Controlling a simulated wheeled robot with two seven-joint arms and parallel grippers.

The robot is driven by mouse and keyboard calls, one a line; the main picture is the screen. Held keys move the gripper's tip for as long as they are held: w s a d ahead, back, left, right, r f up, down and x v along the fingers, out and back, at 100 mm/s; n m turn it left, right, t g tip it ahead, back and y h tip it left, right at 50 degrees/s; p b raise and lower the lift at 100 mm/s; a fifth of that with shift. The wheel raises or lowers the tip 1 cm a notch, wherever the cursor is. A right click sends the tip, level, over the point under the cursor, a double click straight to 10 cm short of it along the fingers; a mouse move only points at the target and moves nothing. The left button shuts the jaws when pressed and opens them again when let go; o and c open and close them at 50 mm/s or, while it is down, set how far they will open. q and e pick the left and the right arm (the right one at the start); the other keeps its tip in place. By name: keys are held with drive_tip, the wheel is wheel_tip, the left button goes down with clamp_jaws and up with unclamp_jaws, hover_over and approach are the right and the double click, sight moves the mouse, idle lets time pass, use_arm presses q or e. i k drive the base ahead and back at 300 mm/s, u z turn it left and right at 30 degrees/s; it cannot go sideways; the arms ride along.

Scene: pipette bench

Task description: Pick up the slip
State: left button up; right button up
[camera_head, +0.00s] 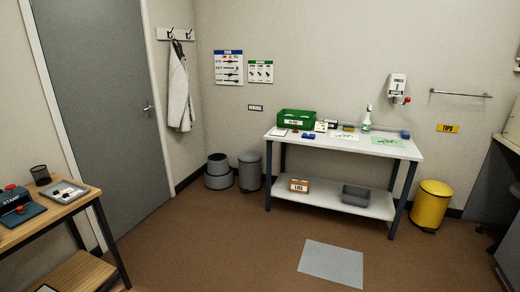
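Neither of my grippers shows in the head view. A white bench (400,152) stands against the far wall, well away from me. On its top lie a white sheet with dark marks (344,136) and a pale green sheet (388,141). Several smaller flat items lie near the green bin (296,112) at the bench's left end. They are too small to make out, and I cannot tell which piece is the slip.
A wooden table (63,212) with a stamp device (17,205) and a tray (64,191) is at the left. A yellow bin (430,206) stands right of the bench. A grey mat (331,263) lies on the mostly open brown floor.

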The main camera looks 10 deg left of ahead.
sight(66, 197)
drive_tip(key=u, duration=0.1)
drive_tip(key=i, duration=2.3)
drive_tip(key=u, duration=0.95)
drive_tip(key=i, duration=1.55)
drive_tip(key=u, duration=1.3)
drive_tip(key=i, duration=0.75)
drive_tip(key=u, duration=0.25)
